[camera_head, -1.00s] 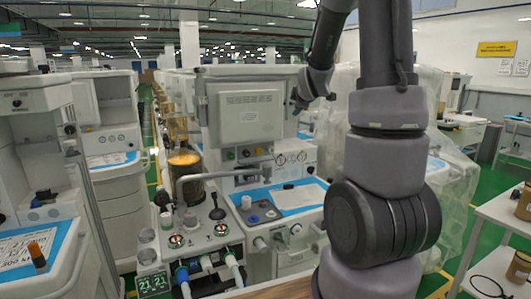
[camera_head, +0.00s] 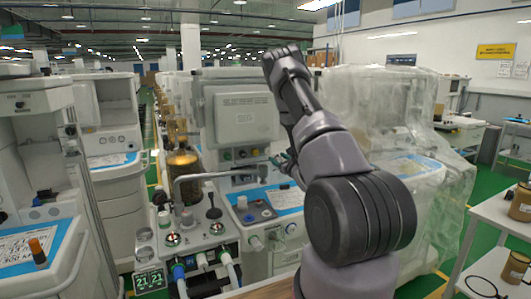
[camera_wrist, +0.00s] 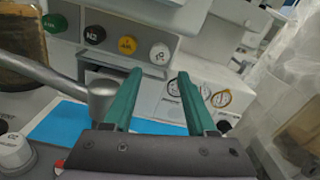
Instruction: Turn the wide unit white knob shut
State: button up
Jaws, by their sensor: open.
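A row of round knobs sits on the panel of the wide unit: green, black, yellow and a white knob (camera_wrist: 160,54) at the right end. In the head view the white knob (camera_head: 255,152) is small, under the large grey box. My gripper (camera_wrist: 157,75) shows in the wrist view as two green fingers, apart and empty. The white knob appears between and just beyond the fingertips, with no contact visible. In the head view my arm largely hides the gripper.
Gauges (camera_wrist: 208,93) sit right of the fingers. A grey pipe with a rounded end (camera_wrist: 102,92) lies close to the left finger. A plastic-wrapped unit (camera_head: 385,110) stands behind my arm at right.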

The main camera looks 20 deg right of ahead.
aim_at(268, 151)
jog(key=w, duration=1)
jog(key=shift+w+a+r, duration=0.1)
jog(key=shift+w+a, duration=0.1)
jog(key=shift+w, duration=0.05)
grip_shut()
